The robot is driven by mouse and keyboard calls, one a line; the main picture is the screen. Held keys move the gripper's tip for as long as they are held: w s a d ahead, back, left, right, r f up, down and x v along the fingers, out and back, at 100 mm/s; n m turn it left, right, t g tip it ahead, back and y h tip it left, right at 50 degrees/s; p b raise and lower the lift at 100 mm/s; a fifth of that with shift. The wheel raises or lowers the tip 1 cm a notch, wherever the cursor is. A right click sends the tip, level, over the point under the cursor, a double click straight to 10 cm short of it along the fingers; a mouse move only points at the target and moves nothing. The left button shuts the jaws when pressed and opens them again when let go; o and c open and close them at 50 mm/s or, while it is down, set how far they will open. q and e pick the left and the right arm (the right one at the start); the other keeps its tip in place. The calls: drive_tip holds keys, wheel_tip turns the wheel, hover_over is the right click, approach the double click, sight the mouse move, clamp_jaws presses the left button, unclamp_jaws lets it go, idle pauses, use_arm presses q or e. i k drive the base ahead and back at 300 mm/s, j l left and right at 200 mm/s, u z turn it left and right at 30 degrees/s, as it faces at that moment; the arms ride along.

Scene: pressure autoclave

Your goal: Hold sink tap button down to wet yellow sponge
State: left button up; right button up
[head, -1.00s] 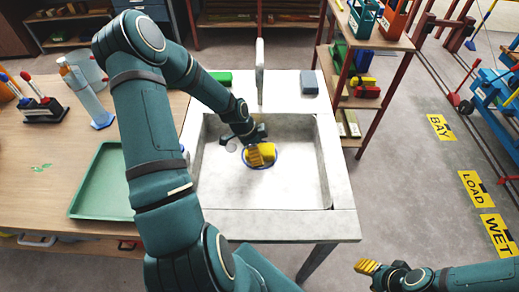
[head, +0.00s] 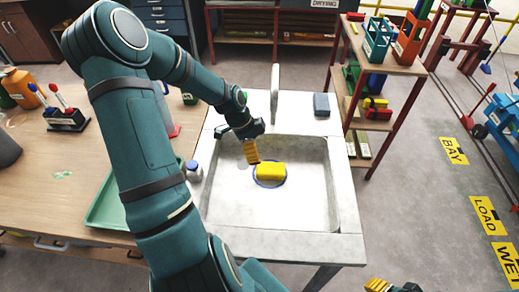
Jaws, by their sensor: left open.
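The yellow sponge (head: 270,171) lies inside a blue ring marking on the floor of the pale sink basin (head: 300,205). The slim white tap (head: 275,92) stands upright at the back edge of the sink; I cannot make out its button. My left gripper (head: 251,153) has yellow ribbed fingers and is over the basin, just up and left of the sponge. It is open and holds nothing that I can see. My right gripper (head: 377,285) shows only in part at the bottom edge, and its jaw state is unclear.
A grey block (head: 321,104) sits on the sink's back right rim. A small white bottle with a blue cap (head: 194,171) stands by the sink's left side. A green tray (head: 108,205) lies on the wooden bench, partly behind my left arm. A shelf rack (head: 375,125) stands right of the sink.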

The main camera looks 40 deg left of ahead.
sight(191, 165)
drive_tip(key=k+l, duration=0.35)
drive_tip(key=l, duration=0.15)
drive_tip(key=k+l, duration=0.35)
drive_tip(key=l, duration=0.2)
drive_tip(key=k+l, duration=0.35)
drive_tip(key=l, duration=0.15)
